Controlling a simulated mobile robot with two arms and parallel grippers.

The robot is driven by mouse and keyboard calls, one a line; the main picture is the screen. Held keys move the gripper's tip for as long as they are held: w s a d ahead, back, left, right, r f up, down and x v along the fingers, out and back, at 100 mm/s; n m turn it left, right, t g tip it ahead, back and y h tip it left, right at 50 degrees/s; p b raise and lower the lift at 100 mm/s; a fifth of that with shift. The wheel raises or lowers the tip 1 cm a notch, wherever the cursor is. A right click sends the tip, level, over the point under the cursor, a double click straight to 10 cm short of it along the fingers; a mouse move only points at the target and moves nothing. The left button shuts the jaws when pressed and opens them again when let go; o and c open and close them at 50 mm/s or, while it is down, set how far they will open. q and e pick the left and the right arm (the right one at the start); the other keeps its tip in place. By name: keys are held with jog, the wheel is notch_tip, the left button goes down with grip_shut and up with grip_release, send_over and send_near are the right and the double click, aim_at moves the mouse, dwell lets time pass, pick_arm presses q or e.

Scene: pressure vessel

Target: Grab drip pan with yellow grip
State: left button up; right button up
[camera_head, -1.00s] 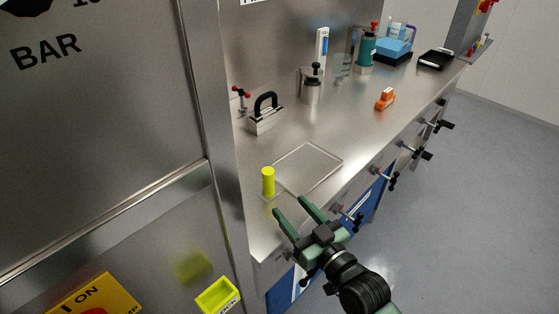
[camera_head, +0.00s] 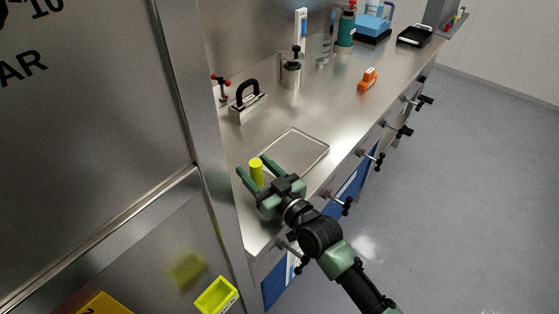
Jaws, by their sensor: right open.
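The drip pan (camera_head: 300,151) is a shallow, flat metal tray on the steel bench near its front edge. Its upright yellow grip (camera_head: 256,172) stands at the pan's near left end. My right gripper (camera_head: 252,165) is open, with one green finger on each side of the yellow grip. Whether the fingers touch the grip cannot be told. The gripper's body and fingers hide the near part of the pan. My left gripper is not in view.
A block with a black handle (camera_head: 247,103), a metal canister (camera_head: 291,73) and an orange object (camera_head: 367,79) stand farther back on the bench. Black-knobbed clamps (camera_head: 373,159) stick out along the front edge. A yellow box (camera_head: 217,295) is at lower left.

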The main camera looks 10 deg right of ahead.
grip_shut()
jog(key=shift+r, duration=0.1)
